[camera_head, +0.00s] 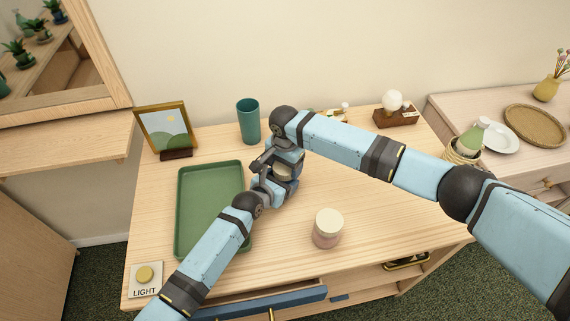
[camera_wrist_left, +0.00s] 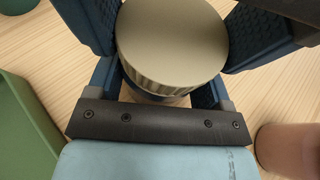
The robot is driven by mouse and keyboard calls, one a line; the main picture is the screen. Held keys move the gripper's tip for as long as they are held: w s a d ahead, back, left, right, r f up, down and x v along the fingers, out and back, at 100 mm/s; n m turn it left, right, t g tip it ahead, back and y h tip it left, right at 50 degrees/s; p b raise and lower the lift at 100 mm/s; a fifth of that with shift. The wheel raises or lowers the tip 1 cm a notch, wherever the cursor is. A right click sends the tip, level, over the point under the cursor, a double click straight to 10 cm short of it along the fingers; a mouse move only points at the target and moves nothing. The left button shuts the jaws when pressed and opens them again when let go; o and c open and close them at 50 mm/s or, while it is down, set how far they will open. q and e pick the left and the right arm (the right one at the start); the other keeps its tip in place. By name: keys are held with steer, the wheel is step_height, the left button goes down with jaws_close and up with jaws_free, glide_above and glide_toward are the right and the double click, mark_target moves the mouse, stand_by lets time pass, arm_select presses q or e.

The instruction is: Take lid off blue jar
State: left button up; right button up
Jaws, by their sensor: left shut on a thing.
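The blue jar is mostly hidden between my grippers; a dark strip of its body (camera_wrist_left: 150,94) shows under its round cream lid (camera_wrist_left: 172,40) in the left wrist view. The lid sits on the jar, and a bit of it also shows in the head view (camera_head: 282,172). My left gripper (camera_head: 275,187) is shut on the jar's body from the side, low over the table. My right gripper (camera_head: 284,160) reaches down from above, its fingers on either side of the lid; whether they press on it I cannot tell.
A pink jar with a cream lid (camera_head: 327,230) stands front right of the grippers. A green tray (camera_head: 185,215) lies left. A teal cup (camera_head: 248,122), a picture frame (camera_head: 165,130) and a wooden block with a white ball (camera_head: 395,117) stand behind. The table's right part is clear.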

steer(key=shift+n, duration=1.7)
steer(key=o, duration=1)
